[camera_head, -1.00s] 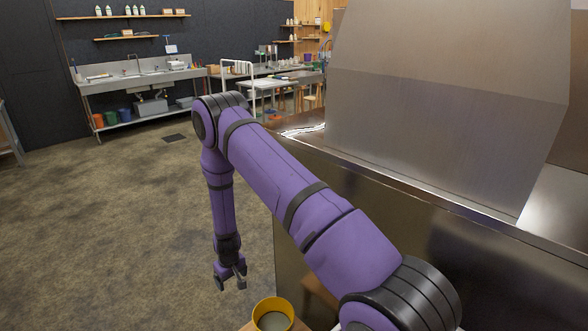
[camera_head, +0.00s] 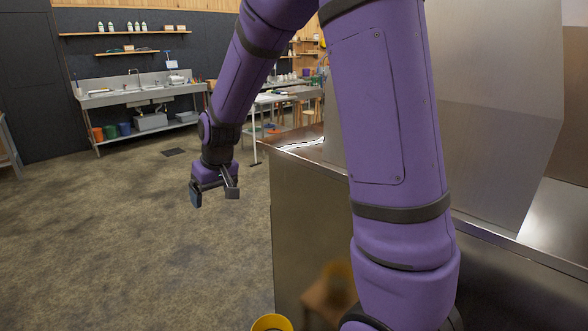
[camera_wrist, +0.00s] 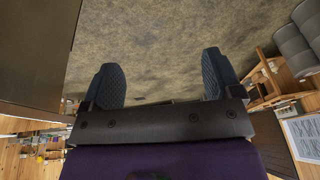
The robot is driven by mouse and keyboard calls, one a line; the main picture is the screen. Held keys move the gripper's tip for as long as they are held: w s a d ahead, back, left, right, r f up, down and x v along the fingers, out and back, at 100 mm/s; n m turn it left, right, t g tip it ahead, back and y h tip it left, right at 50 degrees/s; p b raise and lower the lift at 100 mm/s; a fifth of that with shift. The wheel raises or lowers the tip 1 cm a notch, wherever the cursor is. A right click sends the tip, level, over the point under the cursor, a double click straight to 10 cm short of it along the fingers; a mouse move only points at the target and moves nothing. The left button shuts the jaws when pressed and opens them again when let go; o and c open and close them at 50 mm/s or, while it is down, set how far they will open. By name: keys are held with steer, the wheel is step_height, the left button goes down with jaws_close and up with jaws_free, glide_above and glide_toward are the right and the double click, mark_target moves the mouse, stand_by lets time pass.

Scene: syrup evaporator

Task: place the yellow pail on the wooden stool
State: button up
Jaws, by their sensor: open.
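The yellow pail (camera_head: 271,323) shows at the bottom edge of the head view, with only its rim and upper part in frame. What it stands on is below the frame. A blurred reflection of yellow above brown wood shows in the steel side panel beside it. My gripper (camera_head: 213,196) is open and empty, pointing down over the floor, above and left of the pail in the picture. Its two spread fingers show in the wrist view (camera_wrist: 162,82), with nothing between them. A wooden stool (camera_head: 311,115) appears partly, far back by the work tables; it is small.
The big steel evaporator (camera_head: 300,230) fills the right side, close to my arm. A sink bench (camera_head: 140,95) with several buckets below stands at the back wall. The floor (camera_head: 110,240) at left is clear. Grey cylinders (camera_wrist: 297,50) sit near wooden framing in the wrist view.

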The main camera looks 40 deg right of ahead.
steer(key=s+r+t, duration=0.1)
steer(key=s+r, duration=1.2)
steer(key=s, duration=0.2)
steer(key=s+r+t, duration=0.1)
steer(key=s+r, duration=0.2)
steer(key=s, duration=1)
steer(key=shift+s+d+h, duration=0.25)
steer(key=shift+s+h, duration=0.05)
steer(key=shift+h, duration=0.1)
